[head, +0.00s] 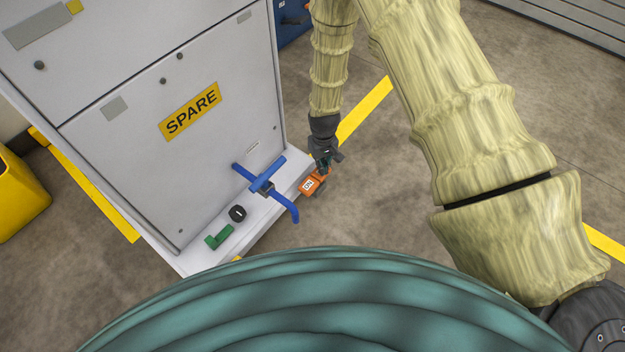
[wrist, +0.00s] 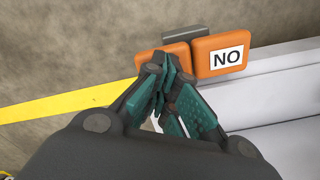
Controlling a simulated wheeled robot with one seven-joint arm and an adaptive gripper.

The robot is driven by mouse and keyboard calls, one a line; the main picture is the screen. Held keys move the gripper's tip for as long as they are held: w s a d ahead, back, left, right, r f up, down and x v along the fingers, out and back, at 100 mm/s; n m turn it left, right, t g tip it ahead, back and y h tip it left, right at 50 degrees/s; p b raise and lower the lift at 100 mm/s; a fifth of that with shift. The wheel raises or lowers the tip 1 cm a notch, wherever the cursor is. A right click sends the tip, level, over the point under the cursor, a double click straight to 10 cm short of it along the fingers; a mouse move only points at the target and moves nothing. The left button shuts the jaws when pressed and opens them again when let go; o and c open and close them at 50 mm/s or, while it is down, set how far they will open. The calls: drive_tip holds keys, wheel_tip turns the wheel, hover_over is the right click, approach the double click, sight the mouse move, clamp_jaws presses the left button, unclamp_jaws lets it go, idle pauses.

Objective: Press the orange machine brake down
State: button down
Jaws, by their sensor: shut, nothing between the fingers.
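The orange machine brake (head: 308,186) is at the right front corner of the grey cabinet's base. In the wrist view its orange pad (wrist: 207,66) bears a white label whose letters read "NO" from that side. A second orange part and a dark grey block sit beside the pad, partly hidden by the fingers. My gripper (head: 323,168) is shut and empty, pointing down at the brake. In the wrist view the gripper's teal fingertips (wrist: 166,68) are together just in front of the orange part left of the label. I cannot tell whether they touch it.
The grey cabinet (head: 130,150) carries a yellow "SPARE" label. A blue lever (head: 266,185), a black round knob (head: 237,213) and a green pedal (head: 219,237) lie along its white base (head: 193,262). A yellow bin (head: 20,195) stands at left. Floor right of the brake is clear.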

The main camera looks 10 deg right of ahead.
drive_tip(key=shift+f, duration=0.25)
drive_tip(key=shift+r, duration=0.1)
wheel_tip(320, 180, up, 7)
drive_tip(key=p, duration=0.6)
idle(0.6)
drive_tip(key=s+d+f+m, duration=0.1)
drive_tip(key=s+f, duration=0.2)
drive_tip(key=s, duration=0.6)
drive_tip(key=s+d+f, duration=0.2)
drive_tip(key=s, duration=0.7)
drive_tip(key=s+r+m, duration=0.1)
drive_tip(key=s+r, duration=0.2)
drive_tip(key=s, duration=1.6)
wheel_tip(320, 180, up, 32)
drive_tip(key=p, duration=3.1)
drive_tip(key=shift+w+d+p, duration=0.3)
drive_tip(key=shift+w+p, duration=0.05)
drive_tip(key=shift+p, duration=0.05)
